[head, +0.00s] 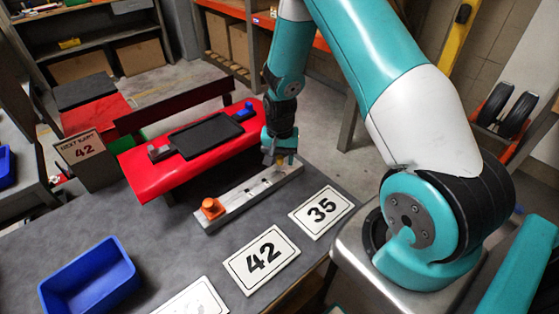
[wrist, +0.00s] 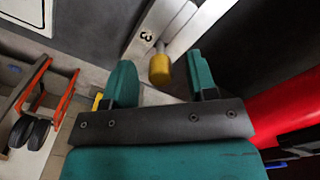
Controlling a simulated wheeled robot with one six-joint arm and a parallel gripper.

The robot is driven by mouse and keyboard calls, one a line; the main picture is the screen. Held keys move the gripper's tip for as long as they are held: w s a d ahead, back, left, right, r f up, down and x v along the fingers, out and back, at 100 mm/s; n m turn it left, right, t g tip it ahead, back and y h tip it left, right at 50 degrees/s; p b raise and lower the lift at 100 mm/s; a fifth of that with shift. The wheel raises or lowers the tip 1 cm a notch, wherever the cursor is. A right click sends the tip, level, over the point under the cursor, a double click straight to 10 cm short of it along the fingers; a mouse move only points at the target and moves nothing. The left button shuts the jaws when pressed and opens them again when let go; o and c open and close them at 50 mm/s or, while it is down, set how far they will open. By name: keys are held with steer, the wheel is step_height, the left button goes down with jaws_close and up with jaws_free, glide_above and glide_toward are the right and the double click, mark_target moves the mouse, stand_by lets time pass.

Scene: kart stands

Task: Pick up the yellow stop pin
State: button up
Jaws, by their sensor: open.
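The yellow stop pin (wrist: 160,70) shows in the wrist view as a yellow cylinder at the end of a pale metal bar, by a "3" mark. My gripper (wrist: 159,62) has its two teal fingers apart, one on each side of the pin in the picture. I cannot tell how far the pin is from the fingertips in depth. In the head view my gripper (head: 279,157) points down over the far right end of the metal rail (head: 238,200). The pin is not clearly visible there and seems hidden by the gripper.
An orange block (head: 211,208) sits on the rail's near left end. A red kart part (head: 152,178) with a black pad lies behind the rail. Cards 42 (head: 250,280) and 35 (head: 309,225) lie in front. A blue bin (head: 88,283) stands at lower left.

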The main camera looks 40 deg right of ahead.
steer(key=shift+f, duration=0.3)
jaws_close()
